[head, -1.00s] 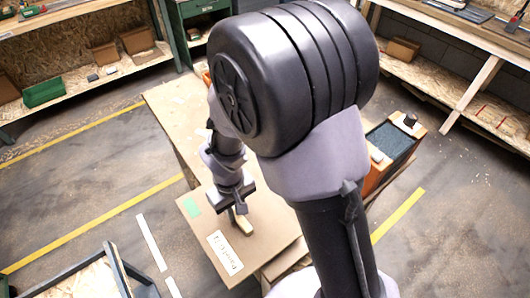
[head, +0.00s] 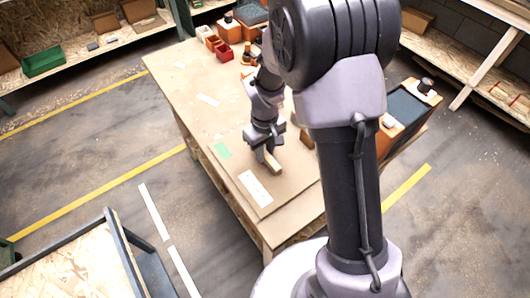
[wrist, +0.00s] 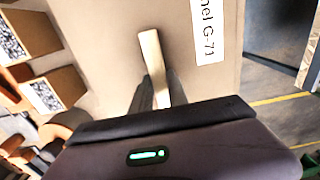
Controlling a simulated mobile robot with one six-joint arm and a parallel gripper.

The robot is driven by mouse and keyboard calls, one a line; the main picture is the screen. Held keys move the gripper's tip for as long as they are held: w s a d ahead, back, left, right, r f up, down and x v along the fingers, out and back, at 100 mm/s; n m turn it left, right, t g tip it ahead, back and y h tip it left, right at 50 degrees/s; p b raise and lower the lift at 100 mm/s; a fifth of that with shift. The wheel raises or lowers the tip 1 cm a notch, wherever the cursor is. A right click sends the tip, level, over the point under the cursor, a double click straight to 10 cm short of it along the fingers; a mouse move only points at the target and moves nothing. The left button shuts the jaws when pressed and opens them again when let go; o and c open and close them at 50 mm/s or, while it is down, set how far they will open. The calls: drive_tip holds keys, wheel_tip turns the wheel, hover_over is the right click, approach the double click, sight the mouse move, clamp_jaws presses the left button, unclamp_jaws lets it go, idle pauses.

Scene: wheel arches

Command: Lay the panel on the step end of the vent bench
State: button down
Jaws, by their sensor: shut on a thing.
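The panel (head: 235,172) is a flat brown board with a white label, a green patch and a pale bar handle (head: 270,161). My gripper (head: 264,149) is shut on that handle. In the wrist view the handle (wrist: 152,55) stands between the fingers, and the label (wrist: 208,28) reads "nel G-71". The panel lies roughly flat over the near end of a long wooden bench (head: 185,95). A bench edge shows below its front side. I cannot tell whether the panel touches the bench or hangs just above it, and my arm hides its right part.
Red bins (head: 223,52) stand at the bench's far end. An orange box with a dark top (head: 405,106) stands right of the bench. A wood-topped cart (head: 75,275) is at lower left. Shelves (head: 125,38) line the back. The floor left of the bench is clear.

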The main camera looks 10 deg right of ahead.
drive_tip(key=c, duration=1.3)
unclamp_jaws()
drive_tip(key=shift+f, duration=0.1)
